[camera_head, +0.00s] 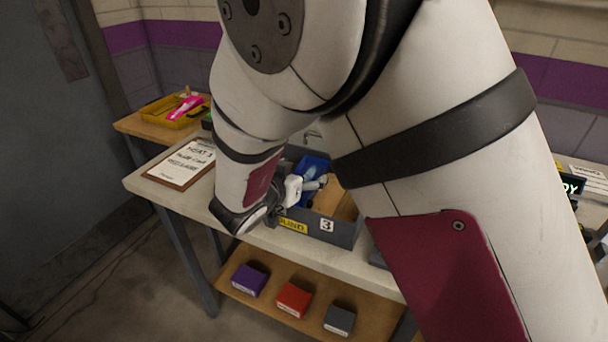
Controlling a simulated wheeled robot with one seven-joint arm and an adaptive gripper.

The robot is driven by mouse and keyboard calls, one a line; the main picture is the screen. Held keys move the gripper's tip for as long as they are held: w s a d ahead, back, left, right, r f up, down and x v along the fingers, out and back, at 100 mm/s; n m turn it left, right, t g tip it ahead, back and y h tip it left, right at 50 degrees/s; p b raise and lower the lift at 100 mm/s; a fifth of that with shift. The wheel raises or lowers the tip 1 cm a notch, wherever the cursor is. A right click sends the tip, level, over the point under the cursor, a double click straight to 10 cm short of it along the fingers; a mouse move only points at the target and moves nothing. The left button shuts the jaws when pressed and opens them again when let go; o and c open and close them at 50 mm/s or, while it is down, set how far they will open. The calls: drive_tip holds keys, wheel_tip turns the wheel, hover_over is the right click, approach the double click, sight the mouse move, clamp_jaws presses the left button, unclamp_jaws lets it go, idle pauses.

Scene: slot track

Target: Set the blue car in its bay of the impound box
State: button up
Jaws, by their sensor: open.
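The impound box (345,234) is a dark grey open box on the white table, with a yellow label and a white "3" tag on its front. A blue shape (311,165), seemingly the blue car, shows inside the box at its back left. My gripper (318,184) is low over the left part of the box, in front of the blue shape. Its jaws are open. I cannot tell whether the fingers touch the blue shape.
A clipboard (182,163) lies on the white table (148,187) to the left. A yellow tray (165,113) with a pink item stands on a wooden table behind. Purple (249,280), red (294,298) and grey (340,318) boxes sit on the lower shelf. My arm covers much of the view.

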drive_tip(key=p+v, duration=0.1)
drive_tip(key=v, duration=0.8)
drive_tip(key=d+r+n+g+y, duration=0.2)
drive_tip(key=d+r+n+y, duration=0.15)
drive_tip(key=r+y, duration=0.75)
drive_tip(key=s+d+g+h, duration=0.6)
drive_tip(key=s+d+g, duration=0.2)
drive_tip(key=s+d, duration=1.9)
wheel_tip(320, 180, up, 7)
drive_tip(key=s+a+t+p, duration=0.1)
drive_tip(key=a+p, duration=0.1)
drive_tip(key=p, duration=0.4)
drive_tip(key=shift+s+t+p, duration=0.25)
drive_tip(key=shift+t+p, duration=0.05)
drive_tip(key=shift+a+n, duration=0.1)
drive_tip(key=shift+n, duration=0.15)
